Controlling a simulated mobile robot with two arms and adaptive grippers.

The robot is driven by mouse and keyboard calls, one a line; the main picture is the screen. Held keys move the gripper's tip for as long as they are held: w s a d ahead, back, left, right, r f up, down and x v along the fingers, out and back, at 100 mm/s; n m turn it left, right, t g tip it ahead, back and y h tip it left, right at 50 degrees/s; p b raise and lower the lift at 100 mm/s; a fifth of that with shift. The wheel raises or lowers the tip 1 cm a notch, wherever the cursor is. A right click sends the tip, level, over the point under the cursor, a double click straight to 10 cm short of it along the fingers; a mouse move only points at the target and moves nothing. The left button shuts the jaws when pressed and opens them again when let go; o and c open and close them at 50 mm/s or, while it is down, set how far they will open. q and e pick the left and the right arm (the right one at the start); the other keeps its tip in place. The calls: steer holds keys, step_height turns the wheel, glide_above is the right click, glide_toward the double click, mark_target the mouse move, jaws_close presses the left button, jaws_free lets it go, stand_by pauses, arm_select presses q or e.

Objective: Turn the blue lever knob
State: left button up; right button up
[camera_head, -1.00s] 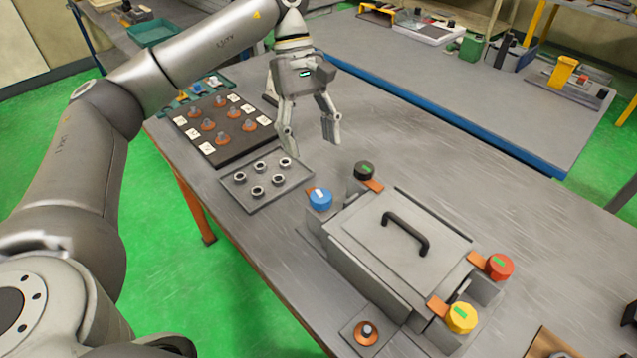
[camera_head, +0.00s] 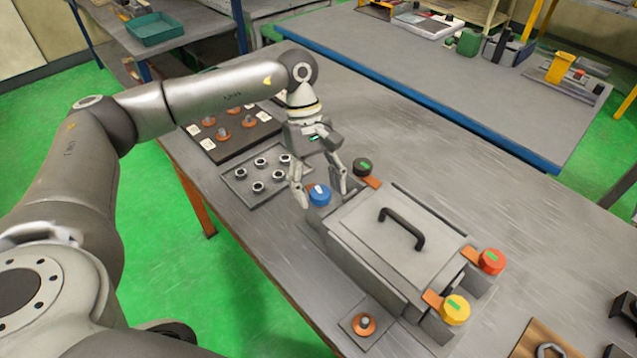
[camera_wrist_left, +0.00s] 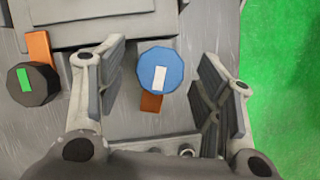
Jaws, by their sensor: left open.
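The blue lever knob (camera_head: 320,195) has a white mark on top and sits at the far left corner of a grey lidded box (camera_head: 395,240). My left gripper (camera_head: 322,198) is open, its two fingers on either side of the blue knob. In the left wrist view the blue knob (camera_wrist_left: 160,72) lies between the two open fingers (camera_wrist_left: 158,95), with a gap to each. An orange piece shows under the knob. I cannot tell exactly how high the fingertips are above the table. My right gripper is not in view.
A black knob (camera_head: 363,167) stands close to the right finger; it also shows in the left wrist view (camera_wrist_left: 34,84). Red (camera_head: 491,262) and yellow (camera_head: 455,310) knobs are at the box's near end. A tray of rings (camera_head: 245,187) lies left.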

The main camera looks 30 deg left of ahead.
arm_select(q)
steer(key=c, duration=1)
steer(key=shift+f+n+t+b, duration=0.25)
steer(key=shift+n+t+b, duration=0.15)
steer(key=shift+n+b, duration=0.55)
steer(key=shift+r+n+b, duration=0.2)
steer(key=shift+n+b, duration=0.3)
steer(key=shift+n, duration=0.05)
steer(key=o, duration=1)
